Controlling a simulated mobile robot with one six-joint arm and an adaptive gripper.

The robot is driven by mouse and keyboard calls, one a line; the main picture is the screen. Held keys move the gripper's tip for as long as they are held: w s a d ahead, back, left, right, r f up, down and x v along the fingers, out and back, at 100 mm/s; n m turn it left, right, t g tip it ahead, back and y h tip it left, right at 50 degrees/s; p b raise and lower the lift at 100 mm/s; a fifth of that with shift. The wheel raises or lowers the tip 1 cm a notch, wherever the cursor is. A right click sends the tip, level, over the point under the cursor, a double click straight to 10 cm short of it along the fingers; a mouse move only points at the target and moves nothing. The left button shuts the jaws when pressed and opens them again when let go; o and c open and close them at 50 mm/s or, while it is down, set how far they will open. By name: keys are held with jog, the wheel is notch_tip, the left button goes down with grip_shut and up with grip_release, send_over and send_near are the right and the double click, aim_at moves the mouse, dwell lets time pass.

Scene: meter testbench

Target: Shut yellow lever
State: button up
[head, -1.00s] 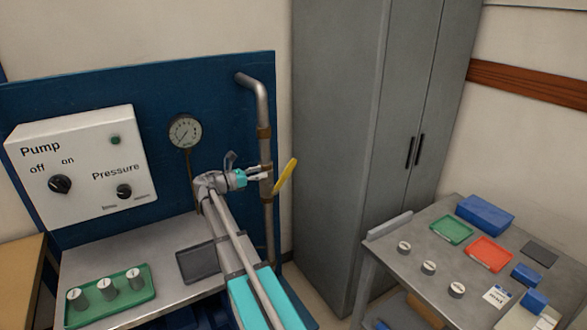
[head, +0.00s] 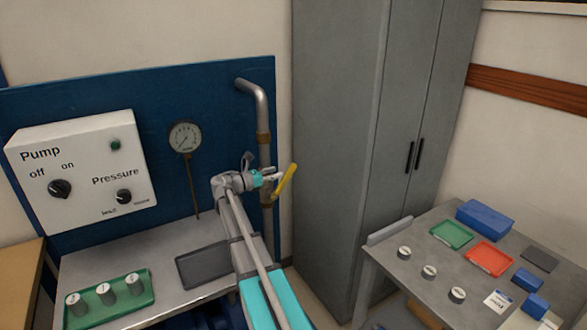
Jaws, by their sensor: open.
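The yellow lever (head: 285,181) is on the grey vertical pipe (head: 264,115) at the right edge of the blue panel. It stands tilted, its upper end leaning to the right. My gripper (head: 275,174) is open at the left side of the lever, close to its middle. I cannot tell whether the fingers touch the lever. My wrist and the gripper hide part of the pipe and the valve behind.
A pressure gauge (head: 185,137) and a white pump box (head: 82,170) with knobs are on the blue panel (head: 222,90). A green tray (head: 140,315) with weights is on the bench. A grey cabinet (head: 335,150) stands right of the pipe. A side table (head: 400,275) holds trays and weights.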

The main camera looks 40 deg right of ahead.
aim_at(289, 168)
jog(key=x, duration=0.8)
jog(key=shift+d, duration=0.1)
grip_shut()
